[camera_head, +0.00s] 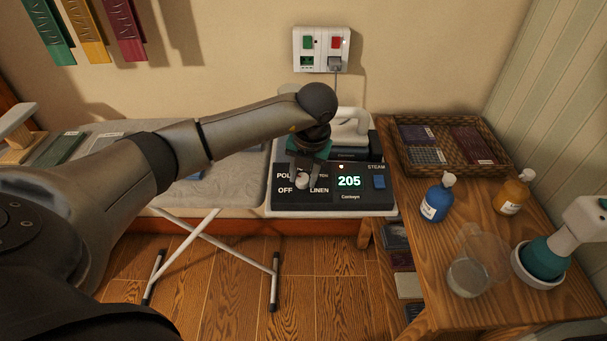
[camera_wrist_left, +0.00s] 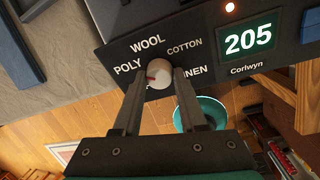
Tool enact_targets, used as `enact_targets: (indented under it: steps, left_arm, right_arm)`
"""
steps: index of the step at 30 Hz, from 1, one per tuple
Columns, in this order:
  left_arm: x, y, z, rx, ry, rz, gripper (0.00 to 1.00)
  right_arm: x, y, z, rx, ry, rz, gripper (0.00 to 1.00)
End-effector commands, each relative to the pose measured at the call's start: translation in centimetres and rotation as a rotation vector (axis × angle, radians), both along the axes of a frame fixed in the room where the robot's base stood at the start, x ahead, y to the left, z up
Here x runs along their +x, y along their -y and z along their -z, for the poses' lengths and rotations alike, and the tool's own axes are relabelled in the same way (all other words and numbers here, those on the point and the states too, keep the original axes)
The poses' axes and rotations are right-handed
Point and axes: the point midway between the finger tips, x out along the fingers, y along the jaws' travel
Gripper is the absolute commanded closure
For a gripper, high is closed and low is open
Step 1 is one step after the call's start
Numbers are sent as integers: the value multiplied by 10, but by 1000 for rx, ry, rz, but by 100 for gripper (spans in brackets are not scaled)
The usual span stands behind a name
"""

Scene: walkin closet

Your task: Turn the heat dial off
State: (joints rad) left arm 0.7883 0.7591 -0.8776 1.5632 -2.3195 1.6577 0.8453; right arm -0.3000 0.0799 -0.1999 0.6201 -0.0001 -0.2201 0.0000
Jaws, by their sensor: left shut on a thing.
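The heat dial (camera_head: 302,181) is a small white knob on the dark front panel (camera_head: 333,198) of the steam station. In the left wrist view the dial (camera_wrist_left: 159,73) has a red mark on its left side, towards the POLY label. WOOL, COTTON and LINEN labels surround it; OFF shows in the head view, but is hidden in the wrist view. The green display (camera_head: 349,181) reads 205. My left gripper (camera_head: 304,178) is shut on the dial, one finger on each side in the wrist view (camera_wrist_left: 157,80). My right gripper is not in view.
A white iron (camera_head: 350,125) rests on the station behind the panel. A blue switch (camera_head: 379,182) is to the right. The wooden table (camera_head: 440,270) at right holds a wicker tray (camera_head: 458,173), bottles and a glass. A wall outlet (camera_head: 321,50) is above.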

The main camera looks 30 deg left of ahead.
Motion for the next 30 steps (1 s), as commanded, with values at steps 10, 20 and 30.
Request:
enact_targets:
  steps: [10, 20, 30]
  left_arm:
    - [1, -1, -1, -78, 48, -319, 100]
    - [1, -2, -2, -150, 93, -619, 100]
    - [1, -3, -2, -216, 134, -886, 100]
  right_arm:
    - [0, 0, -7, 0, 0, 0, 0]
    - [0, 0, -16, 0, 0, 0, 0]
    - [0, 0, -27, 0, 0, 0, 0]
